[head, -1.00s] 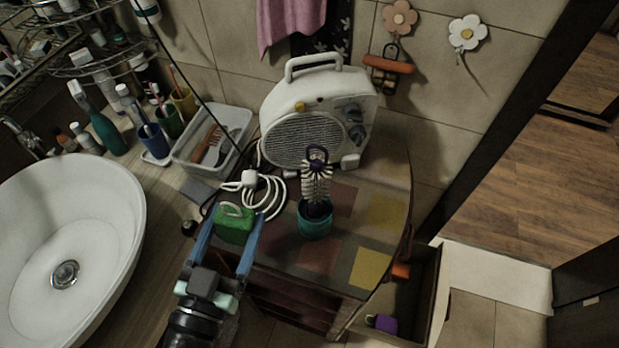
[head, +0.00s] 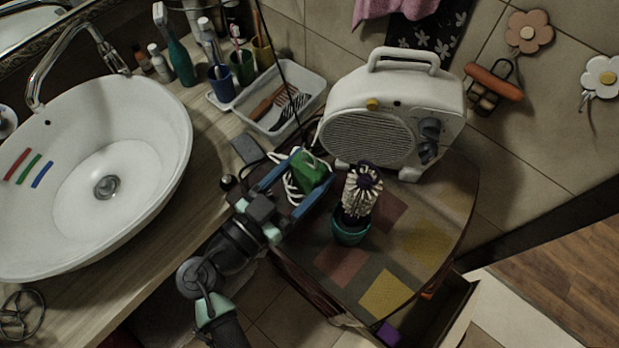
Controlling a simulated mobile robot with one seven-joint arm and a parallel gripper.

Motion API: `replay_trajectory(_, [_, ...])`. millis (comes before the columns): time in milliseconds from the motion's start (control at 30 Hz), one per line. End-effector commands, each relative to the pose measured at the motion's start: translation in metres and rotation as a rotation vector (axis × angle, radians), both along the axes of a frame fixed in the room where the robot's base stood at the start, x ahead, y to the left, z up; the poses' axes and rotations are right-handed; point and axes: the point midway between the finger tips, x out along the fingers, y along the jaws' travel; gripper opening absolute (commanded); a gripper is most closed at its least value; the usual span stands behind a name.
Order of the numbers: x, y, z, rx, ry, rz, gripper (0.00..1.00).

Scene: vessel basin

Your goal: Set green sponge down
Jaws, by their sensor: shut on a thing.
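The green sponge (head: 311,178) is a small green block between the two blue fingers of my gripper (head: 307,180). My gripper is shut on it, over the back left part of the small cabinet top (head: 335,265), just left of the brush and in front of the heater. I cannot tell whether the sponge touches the surface below. The white cord partly lies behind the sponge and fingers.
A white heater (head: 385,125) stands behind. A brush (head: 361,192) stands upright in a teal cup (head: 350,230) close to my right finger. A white tray (head: 280,105) with combs and a white basin (head: 110,170) are to the left. The cabinet top's front right is clear.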

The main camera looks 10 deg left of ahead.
Motion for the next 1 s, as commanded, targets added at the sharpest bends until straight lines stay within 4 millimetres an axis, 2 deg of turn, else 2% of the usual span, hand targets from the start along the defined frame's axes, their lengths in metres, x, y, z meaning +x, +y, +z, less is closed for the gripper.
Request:
replay_trajectory(367, [0.0,0.0,-0.041,-0.001,0.0,0.0,0.19])
replay_trajectory(867, [0.0,0.0,-0.049,0.0,-0.001,0.0,0.19])
replay_trajectory(900, [0.0,0.0,-0.047,0.0,-0.001,0.0,0.79])
replay_trajectory(1000, [0.0,0.0,-0.047,0.001,-0.001,0.0,0.97])
